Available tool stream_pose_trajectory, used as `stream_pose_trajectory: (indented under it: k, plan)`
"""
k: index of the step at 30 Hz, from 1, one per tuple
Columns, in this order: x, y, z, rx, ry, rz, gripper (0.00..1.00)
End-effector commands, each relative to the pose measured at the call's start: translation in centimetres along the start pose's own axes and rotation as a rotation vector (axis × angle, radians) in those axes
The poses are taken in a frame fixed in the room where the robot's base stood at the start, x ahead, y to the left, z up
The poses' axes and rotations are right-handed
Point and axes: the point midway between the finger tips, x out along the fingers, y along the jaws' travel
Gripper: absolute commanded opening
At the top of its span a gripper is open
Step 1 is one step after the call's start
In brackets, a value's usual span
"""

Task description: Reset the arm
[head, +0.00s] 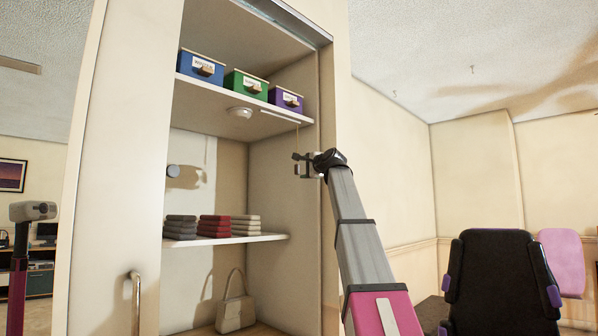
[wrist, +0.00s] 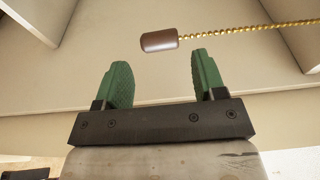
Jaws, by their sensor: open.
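My gripper (head: 299,165) is raised in front of the open closet (head: 212,151), near its right side panel. It is at the end of my raised arm, below the upper shelf. In the wrist view its two green fingers (wrist: 161,62) are spread apart with nothing between them. A brown pull (wrist: 159,40) on a gold beaded chain (wrist: 245,30) lies just beyond the fingertips in that view, apart from them. In the head view a thin cord (head: 298,135) hangs from under the upper shelf toward my gripper.
Blue (head: 201,67), green (head: 246,84) and purple (head: 286,99) boxes stand on the upper shelf (head: 240,96). Folded cloth stacks (head: 214,227) lie on the lower shelf. A handbag (head: 236,303) sits at the bottom. A black chair (head: 501,280) stands right of my arm.

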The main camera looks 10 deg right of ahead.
Motion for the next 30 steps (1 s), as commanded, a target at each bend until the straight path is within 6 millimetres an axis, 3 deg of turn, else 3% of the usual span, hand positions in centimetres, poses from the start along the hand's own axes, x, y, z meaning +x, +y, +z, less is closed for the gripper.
stream_pose_trajectory:
  k: [7,23,26,30]
  plan:
    - [-2.0,0.1,0.1,0.001,0.0,-0.001,0.64]
    - [-2.0,0.3,0.0,-0.001,0.0,0.003,0.64]
    - [-1.6,2.2,-0.1,-0.015,0.002,0.026,0.64]
    - [-0.2,8.5,-0.5,-0.061,0.005,0.103,0.64]
